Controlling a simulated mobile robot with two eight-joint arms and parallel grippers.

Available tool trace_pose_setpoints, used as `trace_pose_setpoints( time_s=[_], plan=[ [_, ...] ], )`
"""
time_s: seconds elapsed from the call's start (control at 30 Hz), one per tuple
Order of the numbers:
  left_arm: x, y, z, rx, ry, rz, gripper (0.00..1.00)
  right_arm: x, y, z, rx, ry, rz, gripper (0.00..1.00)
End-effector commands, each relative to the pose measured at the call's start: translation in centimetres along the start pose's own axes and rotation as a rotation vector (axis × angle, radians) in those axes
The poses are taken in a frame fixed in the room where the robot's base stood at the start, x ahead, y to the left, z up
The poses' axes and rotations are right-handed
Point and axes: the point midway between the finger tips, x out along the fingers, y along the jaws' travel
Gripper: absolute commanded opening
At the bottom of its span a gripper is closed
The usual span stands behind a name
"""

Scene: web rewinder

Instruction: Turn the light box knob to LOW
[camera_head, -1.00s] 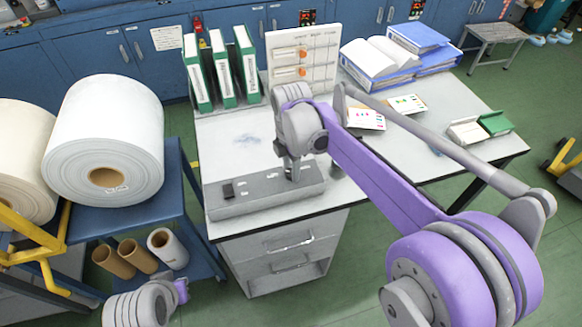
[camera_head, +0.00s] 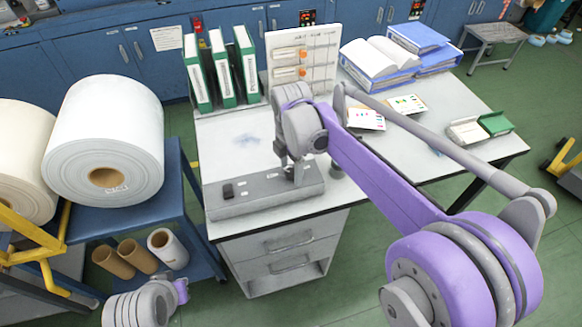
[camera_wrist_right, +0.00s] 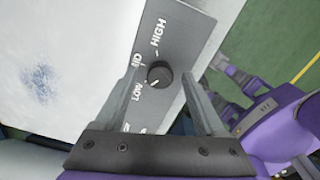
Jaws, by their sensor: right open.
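The grey light box (camera_head: 258,196) lies along the front edge of the white table. In the right wrist view its panel (camera_wrist_right: 176,32) reads HIGH, a partly covered label that ends like MID, and LOW. The round black knob (camera_wrist_right: 159,75) sits beside these labels. A small pale mark shows on the knob's lower left part, but I cannot read its setting surely. My right gripper (camera_wrist_right: 160,72) is open, one finger on each side of the knob, with gaps visible. In the head view my right gripper (camera_head: 296,172) points down at the box's right end and hides the knob.
A black switch (camera_head: 228,190) is at the box's left end. Green binders (camera_head: 222,75) and a white sample board (camera_head: 303,55) stand behind. Cards (camera_head: 406,104) and blue binders (camera_head: 420,45) lie right. A cart with a big white roll (camera_head: 105,130) stands left.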

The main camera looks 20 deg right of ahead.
Motion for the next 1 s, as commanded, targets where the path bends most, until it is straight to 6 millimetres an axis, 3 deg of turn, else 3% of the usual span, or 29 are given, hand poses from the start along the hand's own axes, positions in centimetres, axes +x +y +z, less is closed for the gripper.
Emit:
trace_pose_setpoints(
  time_s=[0.17, 0.63, 1.0],
  plan=[
    [-0.1, 0.0, -0.1, 0.000, 0.001, 0.000, 0.00, -1.1, 0.0, 0.0, 0.000, 0.000, 0.000, 0.72],
    [-0.7, 0.0, -0.6, 0.000, 0.004, 0.000, 0.00, -9.6, 0.0, 0.0, 0.000, 0.000, 0.000, 0.72],
    [-0.7, 0.0, -0.6, 0.000, 0.005, 0.000, 0.00, -10.8, 0.0, 0.0, 0.000, 0.000, 0.000, 0.72]
  ],
)
